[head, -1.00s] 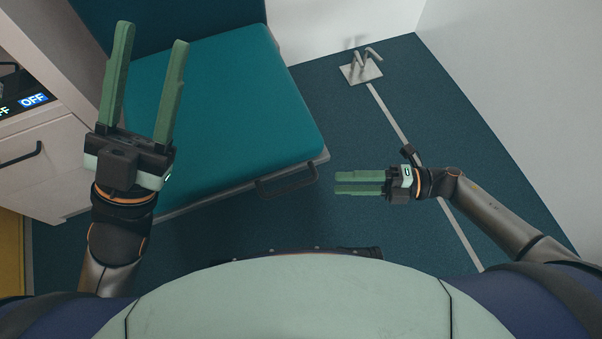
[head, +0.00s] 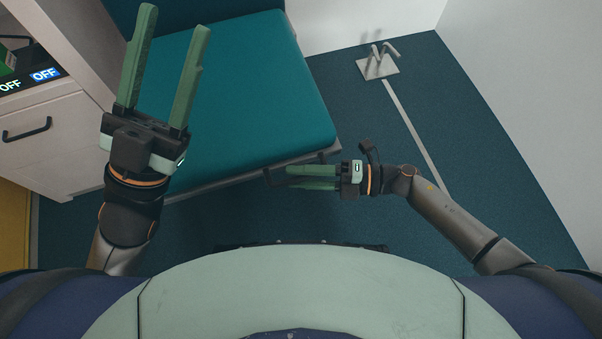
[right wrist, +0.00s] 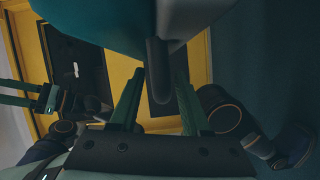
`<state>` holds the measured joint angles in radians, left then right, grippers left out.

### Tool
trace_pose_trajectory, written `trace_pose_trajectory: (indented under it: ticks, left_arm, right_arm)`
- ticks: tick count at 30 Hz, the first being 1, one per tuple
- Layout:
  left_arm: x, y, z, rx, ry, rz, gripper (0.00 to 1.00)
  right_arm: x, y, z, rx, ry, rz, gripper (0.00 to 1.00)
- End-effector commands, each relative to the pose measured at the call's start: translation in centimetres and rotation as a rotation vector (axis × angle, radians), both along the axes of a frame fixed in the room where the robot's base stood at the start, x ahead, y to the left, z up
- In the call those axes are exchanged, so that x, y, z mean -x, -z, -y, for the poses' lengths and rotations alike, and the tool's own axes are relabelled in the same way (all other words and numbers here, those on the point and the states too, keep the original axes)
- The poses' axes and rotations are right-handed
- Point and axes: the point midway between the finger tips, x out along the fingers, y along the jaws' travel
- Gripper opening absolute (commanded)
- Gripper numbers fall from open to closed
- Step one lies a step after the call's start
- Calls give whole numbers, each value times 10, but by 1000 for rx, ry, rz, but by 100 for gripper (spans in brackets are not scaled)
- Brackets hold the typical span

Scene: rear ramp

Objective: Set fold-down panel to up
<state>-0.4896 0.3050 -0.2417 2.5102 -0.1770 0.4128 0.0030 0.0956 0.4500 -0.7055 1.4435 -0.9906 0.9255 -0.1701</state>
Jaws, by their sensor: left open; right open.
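The fold-down panel (head: 255,95) is a teal padded seat lying roughly flat in the head view. Its dark bar handle (head: 272,178) is on the front edge, partly covered by my right gripper. In the right wrist view the handle (right wrist: 158,85) shows between the fingers. My right gripper (head: 290,178) is open, with its fingers on either side of the handle in that view; I cannot tell whether they touch it. My left gripper (head: 173,20) is open and empty, seen over the left part of the panel.
A metal floor bracket (head: 378,66) sits at the back right. White walls (head: 530,90) bound the right side.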

Motion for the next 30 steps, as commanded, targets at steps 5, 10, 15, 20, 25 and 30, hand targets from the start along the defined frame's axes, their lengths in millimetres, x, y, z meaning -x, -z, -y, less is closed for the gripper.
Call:
trace_pose_trajectory:
  ticks: [5,10,15,20,25,30]
  left_arm:
    - [0,0,0,1,1,0,50]
    - [0,0,0,1,1,0,50]
    - [0,0,0,0,1,0,50]
    - [0,0,0,-2,1,0,50]
    - [0,0,1,-3,3,1,50]
    - [0,0,1,-4,3,1,50]
  right_arm:
    - [0,0,-1,0,0,0,47]
    - [0,0,-1,0,0,0,37]
    - [0,0,-1,0,0,0,18]
    - [0,0,0,1,0,-1,0]
    - [0,0,0,1,1,-1,0]
    - [0,0,0,1,1,-1,0]
